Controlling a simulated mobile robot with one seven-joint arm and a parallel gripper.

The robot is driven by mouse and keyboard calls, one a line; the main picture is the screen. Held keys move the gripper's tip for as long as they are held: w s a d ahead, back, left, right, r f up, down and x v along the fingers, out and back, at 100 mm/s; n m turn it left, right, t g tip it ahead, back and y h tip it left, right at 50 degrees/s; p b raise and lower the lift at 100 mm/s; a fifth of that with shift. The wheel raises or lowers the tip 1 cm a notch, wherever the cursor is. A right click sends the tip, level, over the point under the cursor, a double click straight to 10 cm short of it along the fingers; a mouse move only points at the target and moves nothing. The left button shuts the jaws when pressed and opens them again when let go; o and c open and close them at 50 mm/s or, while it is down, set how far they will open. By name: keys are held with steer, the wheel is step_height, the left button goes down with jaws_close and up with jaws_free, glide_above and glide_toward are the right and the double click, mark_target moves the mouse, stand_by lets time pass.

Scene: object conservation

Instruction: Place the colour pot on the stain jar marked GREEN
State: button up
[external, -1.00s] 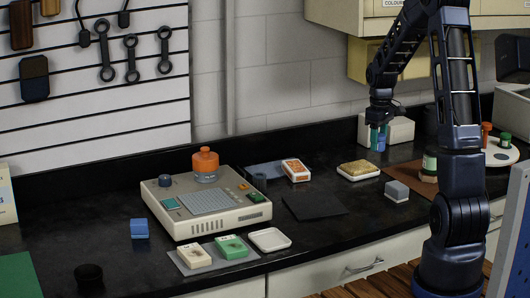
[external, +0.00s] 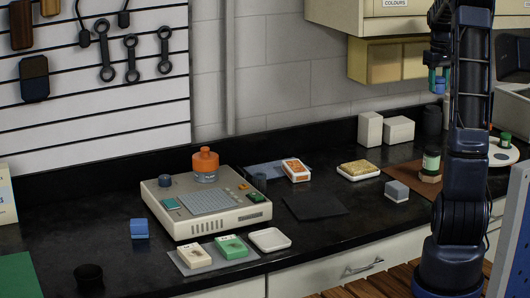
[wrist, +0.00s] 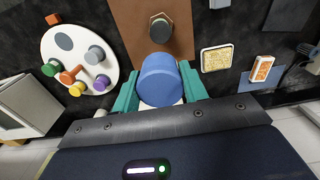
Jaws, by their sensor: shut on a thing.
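My gripper (external: 439,80) is raised above the right part of the counter. In the wrist view its teal fingers (wrist: 160,92) are shut on a round blue colour pot (wrist: 161,80), which also shows in the external view (external: 439,87).
A round white palette (wrist: 64,34) holds several coloured pots, left of the mat in the wrist view. Pale boxes (external: 398,130) and a dark canister (external: 432,122) stand at the back wall. A sponge dish (external: 358,174) and a grey-topped block (external: 396,191) are left of the mat.

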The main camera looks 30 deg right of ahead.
mark_target(433, 148)
step_height(433, 148, down, 19)
steer(key=shift+r, duration=0.15)
stand_by(0.5)
steer(key=o, duration=1)
